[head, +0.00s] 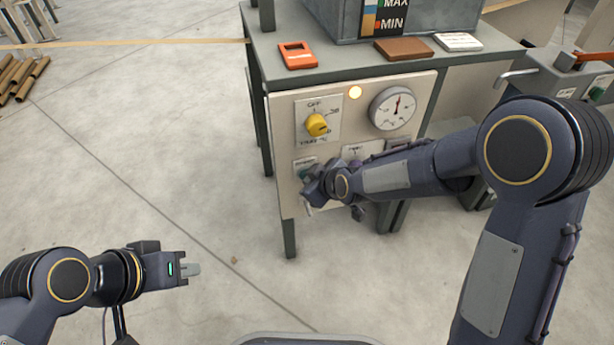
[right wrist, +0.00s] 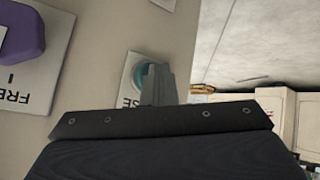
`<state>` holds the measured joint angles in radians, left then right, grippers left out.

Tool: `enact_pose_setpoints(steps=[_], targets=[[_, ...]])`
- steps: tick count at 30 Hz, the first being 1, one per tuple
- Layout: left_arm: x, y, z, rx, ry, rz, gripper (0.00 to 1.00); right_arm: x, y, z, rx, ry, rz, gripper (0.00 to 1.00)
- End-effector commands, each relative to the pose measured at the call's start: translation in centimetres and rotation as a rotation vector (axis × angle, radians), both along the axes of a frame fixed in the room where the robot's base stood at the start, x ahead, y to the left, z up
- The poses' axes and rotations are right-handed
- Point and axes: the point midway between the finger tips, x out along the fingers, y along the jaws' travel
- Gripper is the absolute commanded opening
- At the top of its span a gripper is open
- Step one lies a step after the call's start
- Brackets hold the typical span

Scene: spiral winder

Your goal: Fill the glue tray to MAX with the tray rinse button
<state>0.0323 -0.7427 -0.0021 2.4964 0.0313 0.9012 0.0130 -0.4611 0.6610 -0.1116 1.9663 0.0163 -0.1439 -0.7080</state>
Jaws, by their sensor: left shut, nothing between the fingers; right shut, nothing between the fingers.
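The glue tray (head: 335,18) is a grey metal box on top of the bench, cut off by the upper edge of the head view. A level plate (head: 390,18) with MAX and MIN marks is on its front; I cannot read the liquid level. A round teal button (right wrist: 136,72), on a plate with letters ending in "SE", shows in the right wrist view. My right gripper (right wrist: 160,85) is shut and empty, its fingertips right at the button and partly hiding it; I cannot tell whether they touch. My left gripper (head: 190,269) is shut and empty, over the floor.
The control panel (head: 345,140) carries a yellow rotary knob (head: 317,125), a lit lamp (head: 355,92) and a round gauge (head: 393,108). A purple knob (right wrist: 22,28) sits beside the button. An orange device (head: 297,55) lies on the bench top.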

Motion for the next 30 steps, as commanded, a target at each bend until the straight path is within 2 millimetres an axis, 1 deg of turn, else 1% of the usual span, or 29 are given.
enact_pose_setpoints(steps=[18,30], targets=[[0.0,0.0,0.0,0.0,0.0,0.0,0.0,0.0,0.0,0.1,0.001,-0.003,-0.001,0.0],[0.0,0.0,-0.2,0.0,0.0,0.0,0.0,-1.6,-0.5,0.0,0.0,-0.002,0.0,0.0]])
